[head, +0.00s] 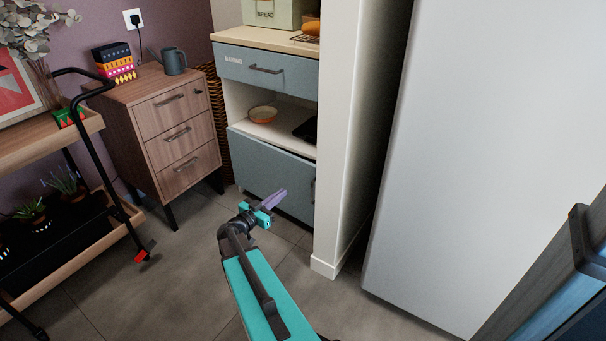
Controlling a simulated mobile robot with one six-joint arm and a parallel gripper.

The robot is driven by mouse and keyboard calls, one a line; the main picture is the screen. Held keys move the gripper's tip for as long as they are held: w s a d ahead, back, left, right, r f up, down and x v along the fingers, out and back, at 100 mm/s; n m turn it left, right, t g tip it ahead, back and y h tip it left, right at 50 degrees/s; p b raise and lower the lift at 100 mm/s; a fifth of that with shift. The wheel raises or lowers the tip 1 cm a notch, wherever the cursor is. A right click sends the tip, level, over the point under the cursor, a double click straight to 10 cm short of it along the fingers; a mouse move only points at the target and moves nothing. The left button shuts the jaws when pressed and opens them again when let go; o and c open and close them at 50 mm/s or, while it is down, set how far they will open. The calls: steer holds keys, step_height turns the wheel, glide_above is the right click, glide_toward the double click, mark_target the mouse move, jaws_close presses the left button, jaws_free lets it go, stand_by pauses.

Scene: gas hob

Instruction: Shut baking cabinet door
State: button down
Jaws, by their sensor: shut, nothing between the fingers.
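The baking cabinet (224,102) stands in a recess at the upper middle of the head view, with a blue-grey drawer (285,73) on top and an open shelf below it. Its blue-grey lower door (272,165) has a dark handle at its right edge, partly cut off by the white wall. The door's top edge slants against the shelf, so it seems to stand a little ajar, though I cannot tell how far. My gripper (279,198), with purple fingers and a teal body, is shut and empty. It is in front of the door's lower part; contact cannot be told.
A white wall end (340,150) and a tall white panel (480,150) stand close on the right. A wooden drawer unit (180,130) and a trolley with a black handle (115,150) stand on the left. Grey floor (170,275) is free between. A bowl (262,115) sits on the shelf.

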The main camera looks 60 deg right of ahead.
mark_target(308, 170)
steer(key=shift+w+d+r, duration=0.1)
steer(key=shift+d+r, duration=0.2)
steer(key=shift+r, duration=0.2)
steer(key=d+b, duration=0.1)
steer(key=d, duration=0.3)
steer(key=d+b, duration=0.1)
steer(key=d, duration=0.4)
steer(key=s+d+b, duration=0.1)
steer(key=d, duration=0.4)
steer(key=shift+f+b, duration=0.1)
steer(key=shift+b, duration=0.2)
